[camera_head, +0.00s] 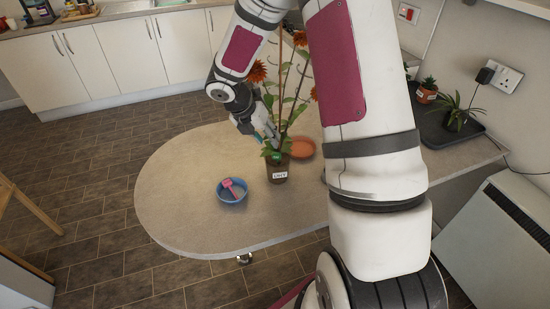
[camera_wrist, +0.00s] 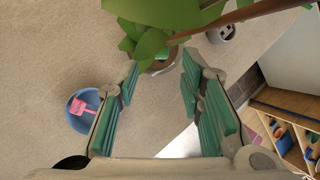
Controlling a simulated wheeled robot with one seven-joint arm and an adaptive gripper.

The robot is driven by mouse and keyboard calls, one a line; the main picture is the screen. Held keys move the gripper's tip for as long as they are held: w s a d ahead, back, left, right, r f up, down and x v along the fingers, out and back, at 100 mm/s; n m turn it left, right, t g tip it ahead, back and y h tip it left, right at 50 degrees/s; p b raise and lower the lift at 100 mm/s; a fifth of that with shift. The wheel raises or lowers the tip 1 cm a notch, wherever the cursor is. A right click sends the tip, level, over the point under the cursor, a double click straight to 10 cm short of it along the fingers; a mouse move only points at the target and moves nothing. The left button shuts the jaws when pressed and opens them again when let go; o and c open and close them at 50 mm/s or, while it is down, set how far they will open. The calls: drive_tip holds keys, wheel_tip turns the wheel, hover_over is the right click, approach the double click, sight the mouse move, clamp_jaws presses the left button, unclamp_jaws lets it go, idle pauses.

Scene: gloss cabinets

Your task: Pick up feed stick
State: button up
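No thing in view is clearly a feed stick. A pink tool-like piece (camera_head: 234,187) lies in a blue bowl (camera_head: 222,198) on the table. Both also show at the left of the wrist view, the pink piece (camera_wrist: 80,107) inside the bowl (camera_wrist: 72,121). A potted plant (camera_head: 277,173) with orange flowers and a labelled brown pot stands right of the bowl. My gripper (camera_head: 262,138) is at its lower leaves. In the wrist view my gripper (camera_wrist: 160,82) is open, with teal pads apart and nothing held between them. Leaves and a stem (camera_wrist: 245,14) cross above the fingertips and partly hide the pot.
The rounded beige table (camera_head: 180,180) has free room left of the bowl. An orange saucer (camera_head: 302,148) is behind the plant. A dark tray (camera_head: 448,131) with small plants is at the right.

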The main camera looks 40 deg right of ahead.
sight(275, 154)
drive_tip(key=x, duration=0.3)
drive_tip(key=shift+a+f+p+x, duration=0.1)
drive_tip(key=shift+a+p+x, duration=0.1)
drive_tip(key=shift+x, duration=1.1)
drive_tip(key=shift+a+f+p+x, duration=0.1)
drive_tip(key=shift+a+x, duration=0.1)
drive_tip(key=shift+x, duration=1.1)
drive_tip(key=shift+s, duration=0.15)
drive_tip(key=c, duration=0.6)
